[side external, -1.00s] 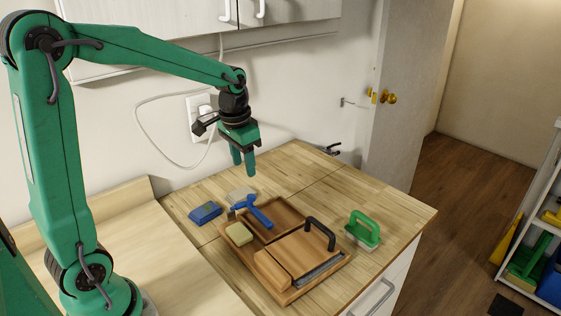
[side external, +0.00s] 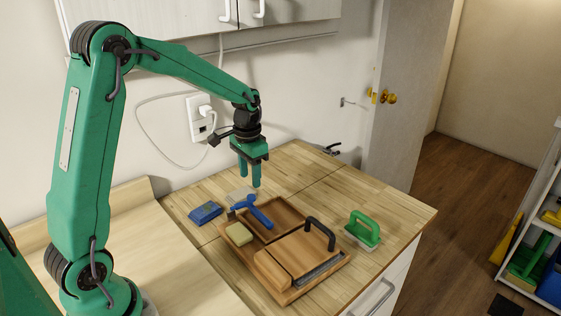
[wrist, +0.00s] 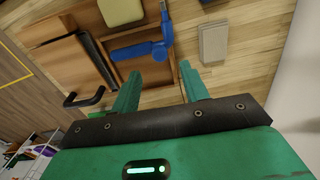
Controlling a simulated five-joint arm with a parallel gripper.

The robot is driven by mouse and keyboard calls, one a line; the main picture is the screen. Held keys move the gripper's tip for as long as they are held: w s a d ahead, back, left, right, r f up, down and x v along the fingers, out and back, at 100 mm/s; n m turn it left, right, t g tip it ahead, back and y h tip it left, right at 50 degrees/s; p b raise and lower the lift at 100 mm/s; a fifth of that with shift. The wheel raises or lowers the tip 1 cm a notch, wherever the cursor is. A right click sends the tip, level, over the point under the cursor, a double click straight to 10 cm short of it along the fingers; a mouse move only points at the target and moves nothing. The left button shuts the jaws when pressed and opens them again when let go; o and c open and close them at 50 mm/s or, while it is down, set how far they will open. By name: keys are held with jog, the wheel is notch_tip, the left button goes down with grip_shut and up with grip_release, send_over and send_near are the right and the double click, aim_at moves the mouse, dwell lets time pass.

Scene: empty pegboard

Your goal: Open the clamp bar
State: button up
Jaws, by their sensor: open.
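A wooden tray (side external: 287,297) on the worktop holds a flat wooden panel (side external: 300,250). A black arched handle (side external: 320,234) stands at the panel's right edge, and a grey strip (side external: 322,268) runs along its front right. I cannot tell which of these parts is the clamp bar. The handle also shows in the wrist view (wrist: 86,99), left of my fingers, near a dark bar (wrist: 97,60). My gripper (side external: 249,184) is open and empty, pointing down above the back of the tray, apart from the handle. It also shows in the wrist view (wrist: 157,76).
A blue tool (side external: 254,211) and a yellow block (side external: 239,233) lie at the tray's left part. A blue sponge-like block (side external: 205,213) and a pale block (side external: 241,195) lie behind left. A green-handled brush (side external: 363,230) stands right of the tray.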

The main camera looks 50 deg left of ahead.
aim_at(251, 195)
jog(key=shift+f, duration=3.1)
jog(key=shift+c, duration=0.3)
grip_shut()
